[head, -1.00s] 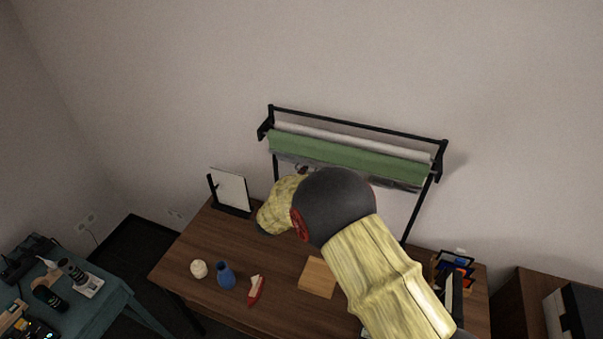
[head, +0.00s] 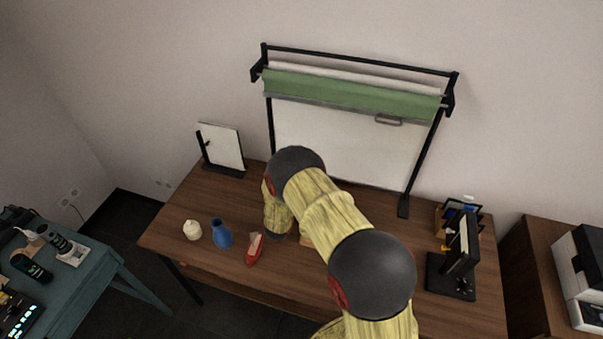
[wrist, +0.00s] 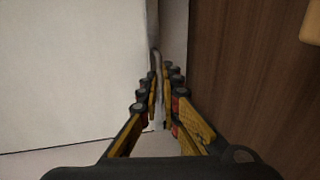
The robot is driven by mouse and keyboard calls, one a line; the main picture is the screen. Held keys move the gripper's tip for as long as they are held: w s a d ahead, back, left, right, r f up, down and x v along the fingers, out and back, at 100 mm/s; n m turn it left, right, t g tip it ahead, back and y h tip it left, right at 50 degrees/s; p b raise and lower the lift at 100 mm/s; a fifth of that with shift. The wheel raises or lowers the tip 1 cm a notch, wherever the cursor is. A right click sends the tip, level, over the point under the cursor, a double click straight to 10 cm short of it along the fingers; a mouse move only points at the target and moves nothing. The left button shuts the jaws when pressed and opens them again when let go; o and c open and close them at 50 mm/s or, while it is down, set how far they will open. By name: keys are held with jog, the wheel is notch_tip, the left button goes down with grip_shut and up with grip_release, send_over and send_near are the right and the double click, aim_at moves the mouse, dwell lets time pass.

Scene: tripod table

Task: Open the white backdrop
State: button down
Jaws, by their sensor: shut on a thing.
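The white backdrop (head: 345,146) hangs from the black frame, below the rolled green backdrop (head: 352,92), and spans down to near the table top. Its lower left part is hidden by my arm. In the wrist view the white backdrop (wrist: 72,75) fills the left side, with a pale grey bar along its edge by the table. My gripper (wrist: 160,84) is shut on a metal handle (wrist: 155,58) at that edge. The fingers are hard to make out in the head view. The green backdrop has its own handle (head: 389,121).
The wooden table (head: 200,258) holds a white jar (head: 192,230), a blue vase (head: 221,234), a red-and-white object (head: 254,250) and a small white board (head: 222,146) on a stand. A black stand (head: 462,246) is at the right. A wooden block lies partly behind my arm.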

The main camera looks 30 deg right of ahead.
notch_tip(320, 180, down, 4)
jog(key=shift+f+b, duration=0.1)
jog(key=shift+b, duration=0.6)
jog(key=c, duration=2)
grip_release()
jog(key=shift+s+a, duration=0.1)
jog(key=v, duration=1.1)
jog(key=shift+s+a, duration=0.25)
